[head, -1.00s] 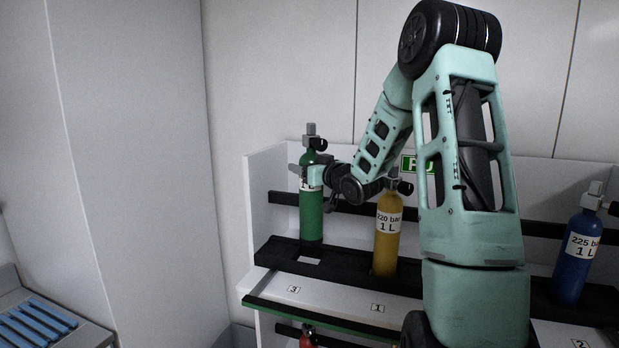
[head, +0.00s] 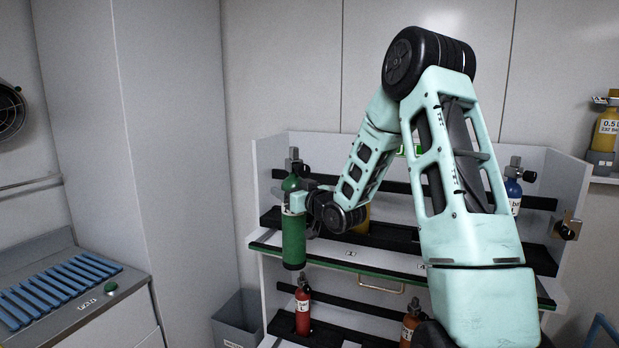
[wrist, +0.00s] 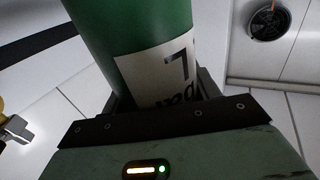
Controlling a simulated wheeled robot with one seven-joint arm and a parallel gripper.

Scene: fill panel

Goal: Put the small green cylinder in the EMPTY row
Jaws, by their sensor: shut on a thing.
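The green cylinder (head: 293,240) has a black valve on top and hangs upright in front of the left end of the rack's upper shelf. My gripper (head: 297,203) is shut on its upper body, over the label. In the wrist view the green cylinder (wrist: 140,28) fills the space between the jaws, with its white label partly hidden by the gripper (wrist: 155,105). The rack (head: 262,190) has a green sign (head: 402,150) mostly hidden by my arm. I cannot read an EMPTY marking.
On the upper shelf stand a yellow cylinder, mostly hidden, and a blue cylinder (head: 514,192). Red (head: 303,312) and orange (head: 409,325) cylinders stand on the lower shelf. A grey bin (head: 238,318) is left of the rack. A bench (head: 65,320) with blue slats stands further left.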

